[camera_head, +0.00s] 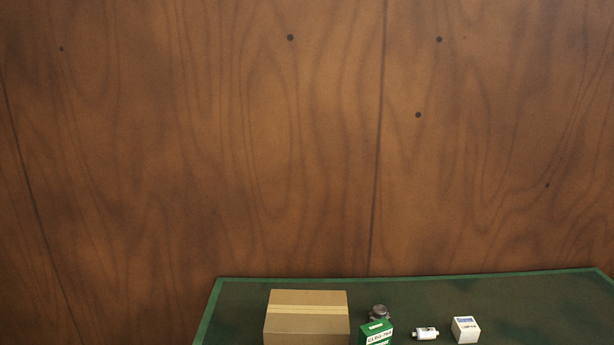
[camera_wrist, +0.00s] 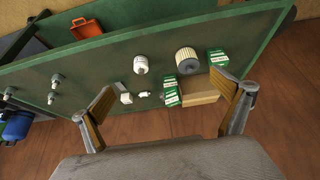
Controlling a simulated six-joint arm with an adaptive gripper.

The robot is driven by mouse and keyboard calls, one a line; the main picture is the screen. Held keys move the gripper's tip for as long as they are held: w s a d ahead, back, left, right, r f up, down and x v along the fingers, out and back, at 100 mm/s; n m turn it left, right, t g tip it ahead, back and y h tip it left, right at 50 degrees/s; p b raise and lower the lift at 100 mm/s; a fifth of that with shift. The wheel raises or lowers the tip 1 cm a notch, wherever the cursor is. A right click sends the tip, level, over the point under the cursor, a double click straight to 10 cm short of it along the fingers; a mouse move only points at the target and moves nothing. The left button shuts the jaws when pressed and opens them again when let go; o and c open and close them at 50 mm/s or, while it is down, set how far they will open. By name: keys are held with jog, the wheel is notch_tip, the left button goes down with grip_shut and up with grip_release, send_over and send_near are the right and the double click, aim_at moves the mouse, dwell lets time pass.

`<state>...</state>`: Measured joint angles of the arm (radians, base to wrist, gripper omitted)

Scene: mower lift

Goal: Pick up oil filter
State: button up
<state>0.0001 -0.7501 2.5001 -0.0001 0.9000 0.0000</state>
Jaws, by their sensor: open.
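A white canister (camera_wrist: 140,65), which looks like the oil filter, stands on the green mat (camera_wrist: 105,62) in the wrist view. It is upright, with dark marking on its side, and apart from its neighbours. It cannot be made out in the head view. My gripper (camera_wrist: 165,83) is open, with its two fingers spread wide and nothing between the pads. The mat lies beyond the fingers, and the canister shows between them, farther off.
A pleated filter (camera_wrist: 187,62), green boxes (camera_wrist: 217,58) (camera_wrist: 170,90), a cardboard carton (camera_head: 306,320), a small white inline part (camera_head: 425,334) and a white box (camera_head: 466,330) share the mat. An orange bin (camera_wrist: 86,29) stands at the far side. A wooden wall (camera_head: 300,150) rises behind.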

jog(key=c, duration=1.1)
jog(key=shift+o, duration=0.2)
